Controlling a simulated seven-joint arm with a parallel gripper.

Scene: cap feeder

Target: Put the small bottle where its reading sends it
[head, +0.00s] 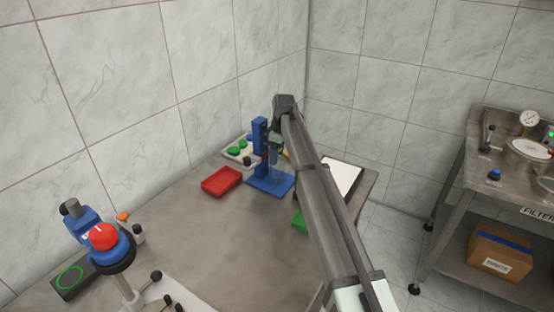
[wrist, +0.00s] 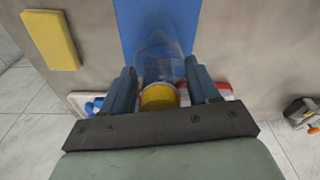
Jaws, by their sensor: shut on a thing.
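My gripper (wrist: 161,80) is shut on the small bottle, with one dark blue finger on each side. The bottle (wrist: 158,62) is clear, with a yellow part (wrist: 158,97) at the end near my palm; I cannot tell whether this is a cap or contents. Below it in the wrist view is a blue surface (wrist: 150,18). In the head view my gripper (head: 276,146) is at the blue stand (head: 260,138), over its blue base (head: 268,183). My arm hides part of the stand. Whether the bottle touches the base is unclear. No reading is legible.
A red tray (head: 221,183) lies left of the stand, and a green tray (head: 298,220) is partly behind my arm. A white tray (head: 232,155) holds green caps. A red-knobbed blue device (head: 103,237) stands front left. A yellow block or tray (wrist: 50,40) shows in the wrist view.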

